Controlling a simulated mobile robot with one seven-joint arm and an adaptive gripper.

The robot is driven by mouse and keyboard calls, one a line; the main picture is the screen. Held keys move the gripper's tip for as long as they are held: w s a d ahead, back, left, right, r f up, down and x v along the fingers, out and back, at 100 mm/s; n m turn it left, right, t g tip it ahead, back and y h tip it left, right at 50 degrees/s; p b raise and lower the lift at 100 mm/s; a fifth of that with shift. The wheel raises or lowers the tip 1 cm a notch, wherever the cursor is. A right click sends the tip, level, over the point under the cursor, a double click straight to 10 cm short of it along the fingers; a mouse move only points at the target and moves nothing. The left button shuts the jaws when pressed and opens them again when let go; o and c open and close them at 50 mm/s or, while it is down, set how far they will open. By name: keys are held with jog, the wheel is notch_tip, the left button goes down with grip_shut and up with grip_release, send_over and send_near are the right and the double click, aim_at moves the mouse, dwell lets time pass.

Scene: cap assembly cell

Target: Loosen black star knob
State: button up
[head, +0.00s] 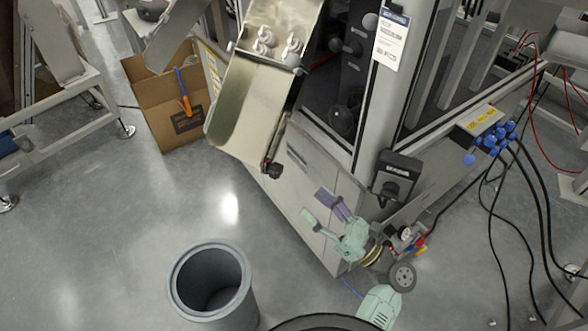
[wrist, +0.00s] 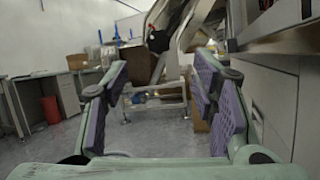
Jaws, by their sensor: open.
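A black star knob (head: 275,170) sits at the lower right edge of the tilted metal chute (head: 240,105), next to a small red part. In the wrist view a dark knob-like shape (wrist: 158,40) shows above and between my fingers, beside a pale frame; its lobes are blurred. My gripper (head: 316,207), pale green with purple pads, is open and empty. In the head view it is below and to the right of the knob, in front of the machine's grey cabinet, with a clear gap to the knob. Both fingers also show in the wrist view (wrist: 160,78).
A grey round bin (head: 208,285) stands on the floor at the lower middle. A cardboard box (head: 170,110) with an orange-handled tool is behind the chute. The cabinet panels (head: 310,185) are close to my gripper. Cables (head: 495,230) hang at the right.

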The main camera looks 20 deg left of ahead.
aim_at(280, 173)
jog(key=p+x, duration=0.2)
jog(key=x, duration=0.8)
jog(key=shift+a+r+p, duration=0.15)
jog(key=shift+a+p, duration=0.1)
jog(key=shift+p, duration=0.05)
jog(key=c, duration=1.1)
jog(key=shift+c, duration=0.2)
jog(key=shift+n, duration=0.3)
jog(key=n+g+y+b, duration=0.1)
jog(key=n+g+b, duration=0.2)
jog(key=n, duration=0.1)
jog(key=shift+n, duration=0.3)
jog(key=shift+w+n+g+b, duration=0.1)
jog(key=shift+n+g+b, duration=0.5)
jog(key=shift+n, duration=0.85)
jog(key=shift+w+n+g+b, duration=0.1)
jog(key=shift+n+g+b, duration=0.45)
jog(key=shift+n, duration=0.9)
jog(key=shift+g, duration=0.35)
